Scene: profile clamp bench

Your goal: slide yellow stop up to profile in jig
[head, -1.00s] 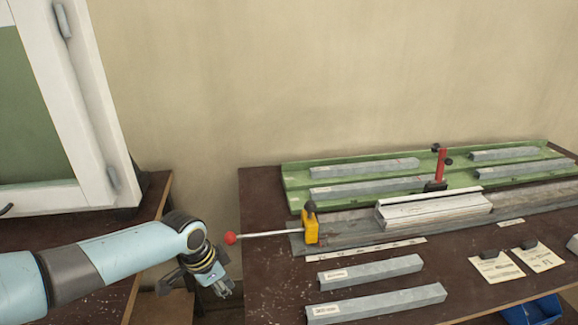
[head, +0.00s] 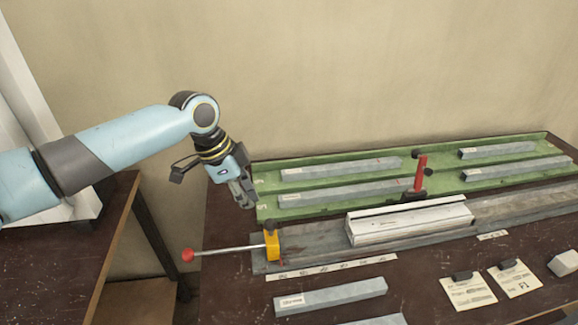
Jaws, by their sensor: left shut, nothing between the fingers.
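The yellow stop (head: 272,245) sits at the left end of the grey metal jig (head: 315,242). A rod with a red ball knob (head: 188,255) sticks out of it to the left. The white profile (head: 410,223) lies in the jig to the right, with a clear gap between it and the stop. A red upright clamp (head: 420,173) stands behind the profile. My left gripper (head: 245,198) is shut and empty, above the bench's left side, up and left of the stop and apart from it. My right gripper is not in view.
A green tray (head: 262,210) with several grey bars runs along the back. A loose grey bar (head: 330,297) and a paper scale strip (head: 330,270) lie in front of the jig. Cards (head: 468,292) with small dark blocks lie at the front right.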

